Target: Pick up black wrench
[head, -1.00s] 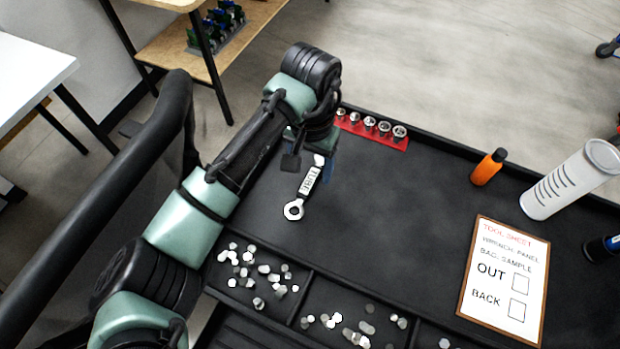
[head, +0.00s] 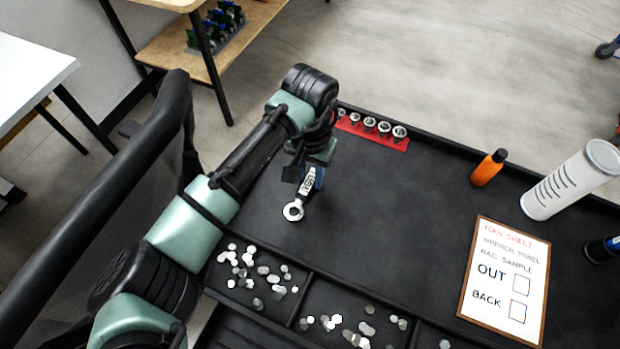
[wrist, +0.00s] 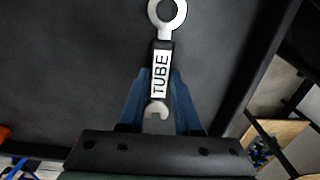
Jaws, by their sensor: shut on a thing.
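The wrench lies on the dark worktop with its ring end (head: 293,211) toward the front in the head view. It has bright metal ends and a black middle with a white label reading TUBE. In the wrist view the wrench (wrist: 161,72) runs lengthwise between my fingers, ring end away from me and open-jaw end nearest the palm. My gripper (wrist: 159,82) has two blue fingers, shut on its black, labelled middle. In the head view my gripper (head: 311,176) hides the open-jaw end. I cannot tell whether the wrench is lifted at all.
A red rack of sockets (head: 372,128) stands close on the right. Further right are an orange bottle (head: 488,168), a white cylinder (head: 570,180) and a tool sheet board (head: 505,280). Bins of metal pieces (head: 255,272) line the front. The worktop's middle is clear.

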